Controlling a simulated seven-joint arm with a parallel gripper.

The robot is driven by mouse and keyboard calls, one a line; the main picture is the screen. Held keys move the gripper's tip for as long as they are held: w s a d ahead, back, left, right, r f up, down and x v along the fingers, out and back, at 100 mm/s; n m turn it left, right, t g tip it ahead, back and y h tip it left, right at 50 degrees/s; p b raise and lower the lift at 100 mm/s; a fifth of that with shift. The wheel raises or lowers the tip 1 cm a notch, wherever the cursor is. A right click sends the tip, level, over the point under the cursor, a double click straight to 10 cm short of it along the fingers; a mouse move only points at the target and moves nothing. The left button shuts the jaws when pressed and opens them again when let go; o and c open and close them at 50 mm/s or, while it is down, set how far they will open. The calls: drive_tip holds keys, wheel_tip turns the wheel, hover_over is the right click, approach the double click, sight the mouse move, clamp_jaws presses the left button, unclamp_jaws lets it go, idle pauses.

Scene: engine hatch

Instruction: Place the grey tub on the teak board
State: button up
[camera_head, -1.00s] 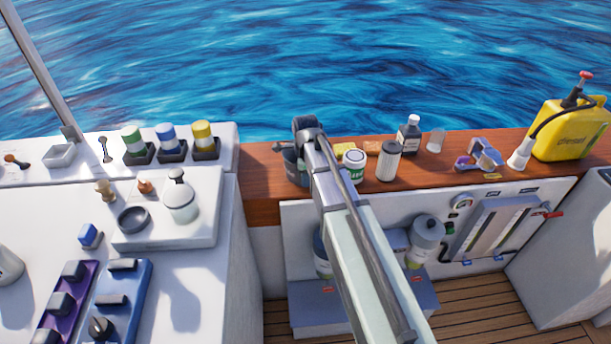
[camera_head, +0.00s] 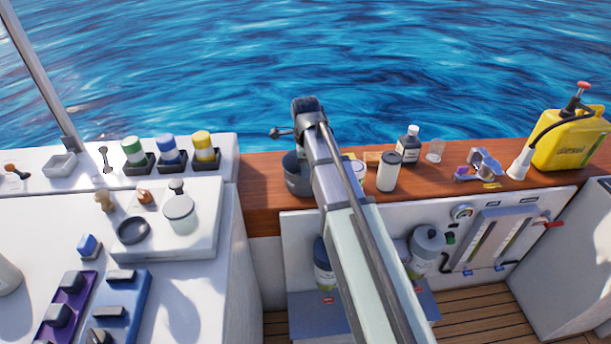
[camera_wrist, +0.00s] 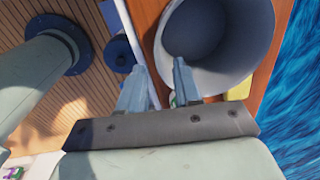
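The grey tub (camera_head: 295,178) stands on the left end of the teak board (camera_head: 262,205), partly hidden behind my arm. In the wrist view the tub (camera_wrist: 235,70) shows its wide open mouth, and it looks empty. My gripper (camera_wrist: 158,68) is open at the tub's near rim. One finger overlaps the mouth and the other is outside the wall, with a gap between them. I cannot tell whether the fingertips are below the rim. In the head view my wrist is above the tub and hides the fingers.
Right of the tub on the board are a pale canister (camera_head: 389,171), a dark bottle (camera_head: 408,145) and a yellow fuel can (camera_head: 570,142). A white counter (camera_head: 190,300) with coloured jars and a pale pot is at left. Open water lies behind the board.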

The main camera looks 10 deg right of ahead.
drive_tip(key=shift+s+r, duration=0.15)
drive_tip(key=shift+r, duration=1.4)
